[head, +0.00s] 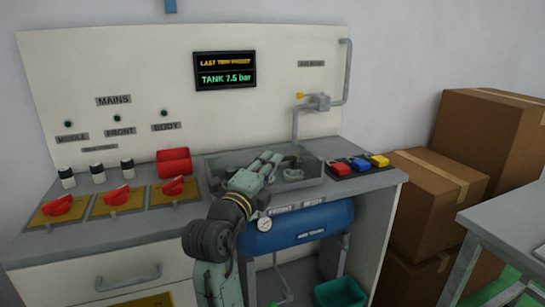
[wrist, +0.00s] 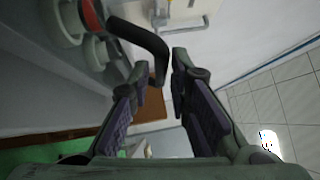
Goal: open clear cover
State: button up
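My gripper (head: 272,158) reaches over the shallow grey tray (head: 312,183) on the console top. In the wrist view my gripper (wrist: 160,72) has its two fingers apart, with no object between the purple pads. A dark bent bar (wrist: 143,36), like a handle, lies just beyond the fingertips; I cannot tell if it touches them. I cannot make out a clear cover for certain in either view. My gripper and wrist hide part of the tray.
Red rotary switches on yellow plates (head: 116,196) and a red box (head: 174,162) stand left of the arm. Red, blue and yellow buttons (head: 360,164) are at right. A pipe with a valve (head: 318,102) rises behind the tray. A blue tank (head: 300,226) is below.

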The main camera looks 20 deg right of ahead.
jog(key=shift+x, duration=1.15)
jog(key=shift+c, duration=0.6)
grip_shut()
